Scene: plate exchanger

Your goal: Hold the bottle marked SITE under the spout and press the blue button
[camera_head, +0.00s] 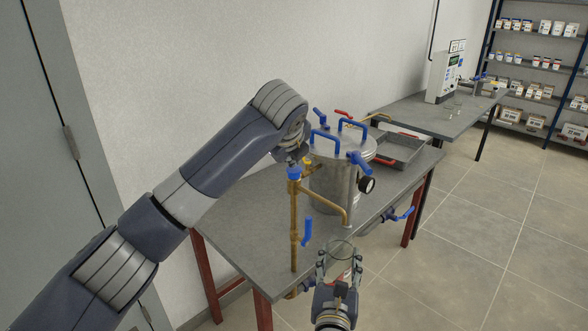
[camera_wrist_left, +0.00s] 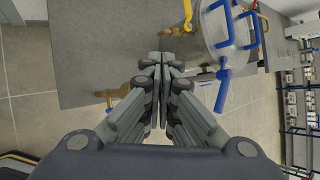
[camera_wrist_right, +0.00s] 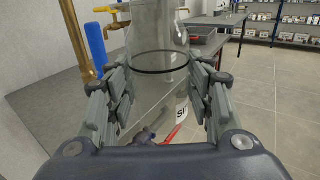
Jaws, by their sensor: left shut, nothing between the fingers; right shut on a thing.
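The clear glass bottle (camera_head: 340,254) is in my right gripper (camera_head: 338,266), shut around its body. The right wrist view shows its shoulder and neck (camera_wrist_right: 158,35) upright and a white label starting "SI" (camera_wrist_right: 182,114), the rest hidden by a finger. The brass spout (camera_head: 345,213) ends just above the bottle's mouth. The blue button (camera_head: 294,173) tops a brass upright pipe at the table's near corner. My left gripper (camera_head: 293,157) is shut and empty, close above the button; contact cannot be told. In the left wrist view its closed fingertips (camera_wrist_left: 164,58) hide the button.
A steel vessel (camera_head: 330,188) with blue handles and a gauge (camera_head: 367,184) stands right behind the pipe. A blue lever (camera_head: 307,231) hangs on the pipe. A grey tray (camera_head: 400,150) lies farther back on the table (camera_head: 245,230). The floor to the right is clear.

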